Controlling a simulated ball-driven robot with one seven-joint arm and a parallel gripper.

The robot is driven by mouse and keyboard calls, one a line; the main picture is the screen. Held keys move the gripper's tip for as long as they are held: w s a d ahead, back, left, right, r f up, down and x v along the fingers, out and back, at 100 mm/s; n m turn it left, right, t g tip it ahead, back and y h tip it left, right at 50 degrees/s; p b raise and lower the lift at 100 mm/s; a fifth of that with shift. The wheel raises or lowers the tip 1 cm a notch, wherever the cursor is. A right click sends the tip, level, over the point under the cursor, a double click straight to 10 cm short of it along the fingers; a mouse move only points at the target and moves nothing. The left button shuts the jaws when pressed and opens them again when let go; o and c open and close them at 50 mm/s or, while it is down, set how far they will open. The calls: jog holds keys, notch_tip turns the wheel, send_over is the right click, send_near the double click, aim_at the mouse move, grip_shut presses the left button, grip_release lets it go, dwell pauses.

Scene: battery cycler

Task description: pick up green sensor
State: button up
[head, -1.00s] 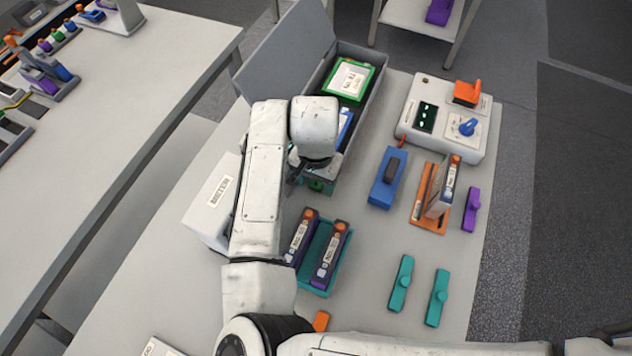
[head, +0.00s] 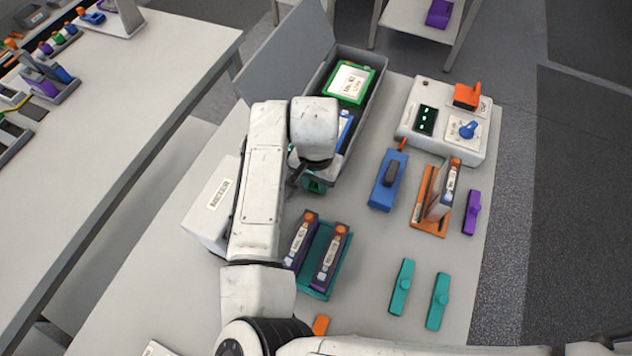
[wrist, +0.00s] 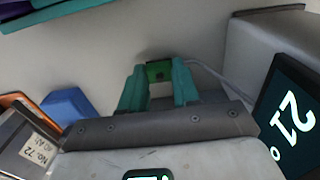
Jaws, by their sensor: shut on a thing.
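The green sensor (wrist: 159,72) is a small green block with a dark mark, held between the teal fingers of my gripper (wrist: 158,88) in the wrist view. A pale cable runs from beside it to the right. In the head view my gripper (head: 314,185) is below my wrist, near the front end of the long grey open box. There my arm hides most of the fingers and I cannot make out the sensor clearly. I cannot tell how far the sensor is from the table.
A dark display reading 21° (wrist: 290,115) is close on the right in the wrist view. A teal tray (head: 318,287) with two purple cells stands in front of my gripper. The grey box (head: 375,105) is behind, a white meter box (head: 212,205) left. Free table lies right of my gripper.

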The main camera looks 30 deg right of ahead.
aim_at(318, 186)
jog(key=shift+r, duration=0.3)
notch_tip(318, 186, up, 2)
jog(key=shift+s+d+r+b, duration=0.15)
jog(key=shift+r+b, duration=0.1)
jog(key=shift+b, duration=0.35)
jog(key=s+d+r+b, duration=0.1)
jog(key=s+d+r, duration=0.3)
jog(key=s+r, duration=0.5)
jog(key=shift+s+r, duration=0.3)
jog(key=shift+s, duration=1.65)
jog(key=shift+d, duration=0.15)
